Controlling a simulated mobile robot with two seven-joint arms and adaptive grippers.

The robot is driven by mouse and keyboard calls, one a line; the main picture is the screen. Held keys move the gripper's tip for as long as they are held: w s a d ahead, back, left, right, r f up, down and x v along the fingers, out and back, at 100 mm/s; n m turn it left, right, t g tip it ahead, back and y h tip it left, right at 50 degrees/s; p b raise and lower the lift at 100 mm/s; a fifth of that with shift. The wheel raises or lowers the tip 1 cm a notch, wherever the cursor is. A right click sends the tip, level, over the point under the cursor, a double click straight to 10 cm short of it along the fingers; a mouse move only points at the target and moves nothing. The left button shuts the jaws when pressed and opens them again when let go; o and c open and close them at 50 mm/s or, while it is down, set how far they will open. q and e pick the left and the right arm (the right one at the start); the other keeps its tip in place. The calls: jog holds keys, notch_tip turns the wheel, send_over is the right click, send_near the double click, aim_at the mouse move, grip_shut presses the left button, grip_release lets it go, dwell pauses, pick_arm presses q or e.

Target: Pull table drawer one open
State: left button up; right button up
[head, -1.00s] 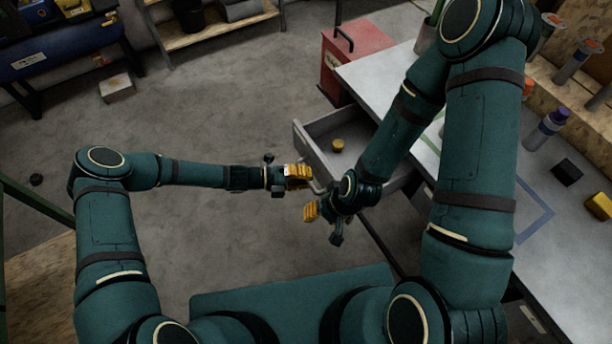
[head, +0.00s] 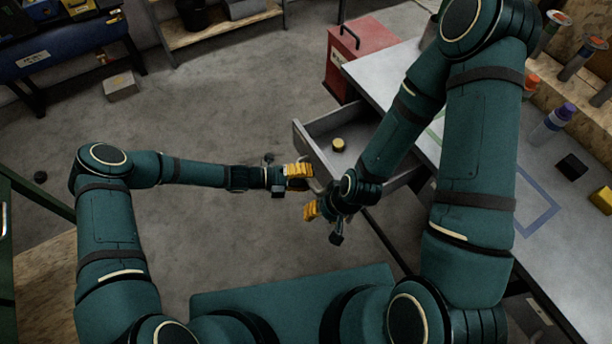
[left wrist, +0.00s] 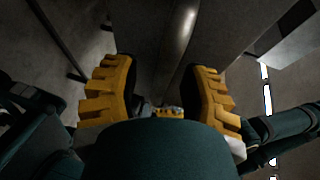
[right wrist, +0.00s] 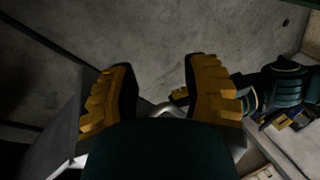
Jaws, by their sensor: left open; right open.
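The grey table drawer (head: 309,147) stands pulled out from the worktable in the head view, with a small round yellow-topped piece (head: 338,144) inside. My left gripper (head: 299,171) is open at the drawer's near front corner. In the left wrist view, its yellow fingers (left wrist: 160,88) are spread, with a grey panel beyond. My right gripper (head: 322,217) is open just below it, close to the drawer front. In the right wrist view, a pale curved bar (right wrist: 168,107), seemingly the handle, shows between its spread fingers (right wrist: 160,88). Contact with the handle is hidden.
The worktable (head: 480,180) runs along the right, bearing a purple-capped bottle (head: 553,122), a black block (head: 571,166) and a yellow block (head: 601,199). A red box (head: 365,55) stands behind it.

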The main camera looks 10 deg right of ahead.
pick_arm(q)
jog(key=a+r, duration=0.2)
jog(key=a, duration=1)
jog(key=shift+w, duration=0.35)
jog(key=shift+r, duration=0.1)
